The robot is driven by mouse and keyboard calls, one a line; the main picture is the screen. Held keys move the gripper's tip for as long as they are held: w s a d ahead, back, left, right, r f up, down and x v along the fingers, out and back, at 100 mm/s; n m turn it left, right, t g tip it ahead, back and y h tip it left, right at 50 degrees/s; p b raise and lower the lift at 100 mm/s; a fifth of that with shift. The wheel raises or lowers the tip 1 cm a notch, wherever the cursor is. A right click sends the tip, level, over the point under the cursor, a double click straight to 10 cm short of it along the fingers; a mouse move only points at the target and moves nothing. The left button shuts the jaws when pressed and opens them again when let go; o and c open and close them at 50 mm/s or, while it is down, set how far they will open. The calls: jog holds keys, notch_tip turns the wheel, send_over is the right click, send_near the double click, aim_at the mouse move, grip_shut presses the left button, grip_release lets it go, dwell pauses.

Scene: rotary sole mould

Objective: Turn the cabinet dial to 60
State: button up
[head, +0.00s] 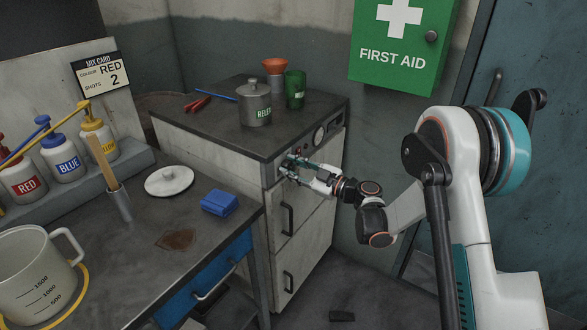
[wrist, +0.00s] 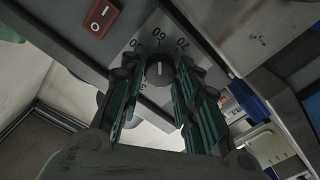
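The cabinet dial (wrist: 160,72) is a dark round knob on a pale plate printed with numbers, seen in the wrist view. Its light mark points about at the 60, with a 70 to the right and another number to the left. My gripper (wrist: 157,76) has its two green-sided fingers on either side of the dial, apart, with the knob between them. I see no clear contact with the knob. In the head view my gripper (head: 288,168) is at the upper front of the grey cabinet (head: 306,235) and hides the dial.
A red rocker switch (wrist: 101,18) sits beside the dial plate. A round gauge (head: 318,136) is on the cabinet front. A lidded metal pot (head: 254,105) and a green cup (head: 294,90) stand on top. A bench with a blue drawer (head: 205,285) adjoins at left.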

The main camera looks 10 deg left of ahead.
jog(key=shift+o, duration=1.3)
jog(key=v, duration=1.2)
